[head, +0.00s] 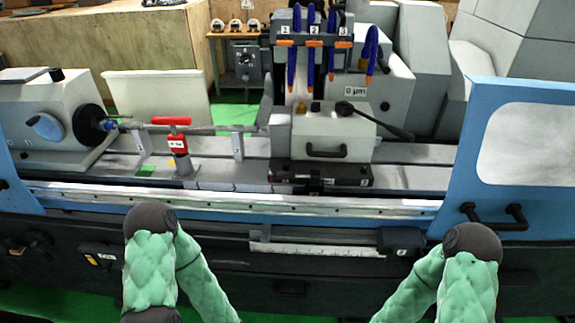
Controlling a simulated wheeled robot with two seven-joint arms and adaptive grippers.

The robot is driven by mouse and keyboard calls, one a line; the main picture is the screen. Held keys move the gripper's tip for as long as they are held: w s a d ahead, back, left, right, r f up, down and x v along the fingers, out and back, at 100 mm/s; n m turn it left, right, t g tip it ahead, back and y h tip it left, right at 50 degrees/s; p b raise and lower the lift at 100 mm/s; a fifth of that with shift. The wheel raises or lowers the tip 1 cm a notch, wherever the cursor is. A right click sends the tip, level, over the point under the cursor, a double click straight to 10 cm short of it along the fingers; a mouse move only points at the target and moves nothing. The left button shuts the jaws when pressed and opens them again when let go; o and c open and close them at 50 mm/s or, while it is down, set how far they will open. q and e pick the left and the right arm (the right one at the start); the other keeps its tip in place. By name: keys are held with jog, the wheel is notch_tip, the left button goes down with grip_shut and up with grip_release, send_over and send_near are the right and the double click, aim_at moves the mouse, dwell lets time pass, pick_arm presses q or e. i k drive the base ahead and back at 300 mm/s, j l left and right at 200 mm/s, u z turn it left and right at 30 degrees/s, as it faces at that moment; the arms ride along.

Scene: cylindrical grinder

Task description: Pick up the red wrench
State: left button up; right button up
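A red T-shaped piece (178,143), the only red tool-like thing in view, stands upright on the machine bed at centre left. It has a flat red bar on top and a small white label, and its lower end meets a grey base. I take it for the red wrench, but its shape is too small to be sure. Parts of my two green arms show at the lower left and lower right. Neither gripper is in view, so whether they hold anything is hidden.
The grinder's long bed (420,178) runs across the view. A horizontal bar (212,129) passes close to the red piece. A grey wheel housing (325,140) stands right of it, and a blue door panel (482,190) at right. A blue-edged rail (300,205) lies in front.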

aim_at(177, 143)
jog(key=i+u, duration=0.1)
jog(key=u, duration=0.3)
jog(key=i+j+u, duration=0.1)
jog(key=u, duration=0.75)
jog(key=i+u, duration=0.15)
jog(key=u, duration=0.3)
jog(key=l+u, duration=0.1)
jog(key=u, duration=0.3)
jog(key=i+l, duration=0.05)
